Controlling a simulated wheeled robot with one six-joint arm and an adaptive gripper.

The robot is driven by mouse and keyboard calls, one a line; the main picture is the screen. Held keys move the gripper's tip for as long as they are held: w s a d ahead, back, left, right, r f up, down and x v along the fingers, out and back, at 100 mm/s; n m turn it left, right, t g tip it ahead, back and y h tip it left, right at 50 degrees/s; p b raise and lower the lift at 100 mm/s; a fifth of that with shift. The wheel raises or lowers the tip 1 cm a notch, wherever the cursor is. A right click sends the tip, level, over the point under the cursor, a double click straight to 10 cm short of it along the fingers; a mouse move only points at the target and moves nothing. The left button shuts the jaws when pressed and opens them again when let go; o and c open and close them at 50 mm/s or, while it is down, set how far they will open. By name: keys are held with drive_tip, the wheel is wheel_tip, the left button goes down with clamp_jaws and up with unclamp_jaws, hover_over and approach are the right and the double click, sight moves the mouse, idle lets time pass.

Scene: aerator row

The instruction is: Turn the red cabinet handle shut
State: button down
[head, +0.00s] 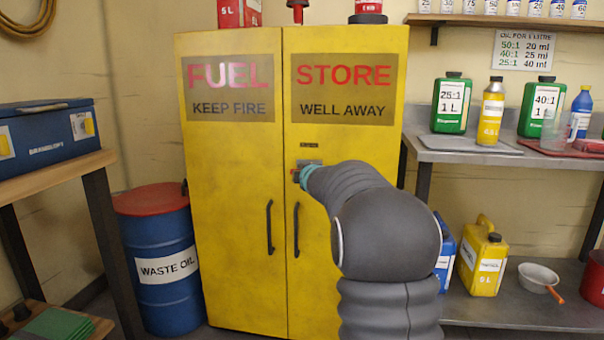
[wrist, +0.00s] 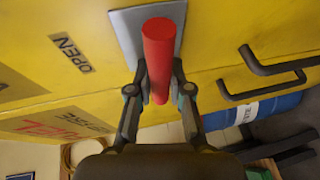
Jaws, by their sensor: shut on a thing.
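The yellow fuel cabinet (head: 232,165) stands in the middle of the head view, its two doors flush. The red handle (wrist: 159,50) is a round bar on a grey plate (wrist: 126,30) on the cabinet front. In the wrist view my gripper (wrist: 160,84) has one finger on each side of the handle and is shut on it. A small label reading OPEN (wrist: 73,53) is beside the plate. In the head view the plate (head: 310,162) is on the right door near the seam; my gripper and arm hide most of the handle.
Two dark pull handles (head: 269,227) (head: 296,230) stick out lower on the doors. A blue waste oil drum (head: 163,290) stands left of the cabinet, near a bench with a blue toolbox (head: 50,140). A shelf with bottles (head: 450,103) is at right.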

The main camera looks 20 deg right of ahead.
drive_tip(key=c, duration=1.1)
unclamp_jaws()
drive_tip(key=shift+f, duration=0.1)
drive_tip(key=shift+o, duration=0.2)
drive_tip(key=shift+s+r, duration=0.2)
drive_tip(key=shift+s, duration=0.3)
drive_tip(key=v, duration=1.1)
drive_tip(key=shift+a, duration=0.1)
